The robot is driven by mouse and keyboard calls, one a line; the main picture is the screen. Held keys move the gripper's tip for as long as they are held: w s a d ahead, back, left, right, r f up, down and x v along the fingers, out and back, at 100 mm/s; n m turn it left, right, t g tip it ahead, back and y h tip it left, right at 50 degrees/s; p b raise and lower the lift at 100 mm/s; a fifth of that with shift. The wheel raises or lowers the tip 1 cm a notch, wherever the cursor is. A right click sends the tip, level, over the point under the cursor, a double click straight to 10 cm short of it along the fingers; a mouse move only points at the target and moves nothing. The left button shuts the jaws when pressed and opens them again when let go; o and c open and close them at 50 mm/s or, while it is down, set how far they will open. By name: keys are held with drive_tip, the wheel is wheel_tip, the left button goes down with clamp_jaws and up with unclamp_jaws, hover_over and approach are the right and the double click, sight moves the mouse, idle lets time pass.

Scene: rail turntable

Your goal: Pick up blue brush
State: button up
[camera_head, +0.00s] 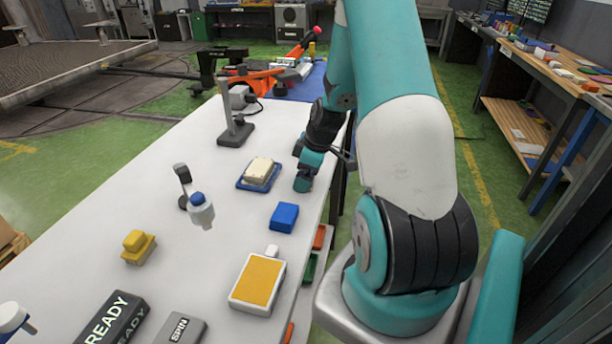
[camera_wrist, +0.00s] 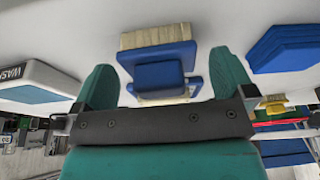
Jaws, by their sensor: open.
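The blue brush (camera_wrist: 158,74), with a square blue knob, a blue body and cream bristles, is in the upper middle of the wrist view. My gripper (camera_wrist: 165,82) is open, with one teal finger to each side of the brush; I cannot tell whether either touches it. In the head view my gripper (camera_head: 304,176) is low over the right edge of the white table, and I cannot make out the brush there.
On the white table (camera_head: 215,255), a blue tray (camera_head: 242,184) with a cream block, a blue block (camera_head: 284,217) and a white box with a yellow top (camera_head: 258,282) stand near my gripper. A yellow brush-like block (camera_head: 138,247) and a READY sign (camera_head: 112,318) are farther left.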

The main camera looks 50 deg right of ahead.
drive_tip(key=shift+w+a+f, duration=0.1)
drive_tip(key=shift+w+f, duration=0.05)
drive_tip(key=shift+f, duration=0.35)
drive_tip(key=c, duration=1)
drive_tip(key=shift+r, duration=0.15)
wheel_tip(320, 180, up, 20)
drive_tip(key=shift+f+b, duration=0.1)
drive_tip(key=shift+b, duration=0.5)
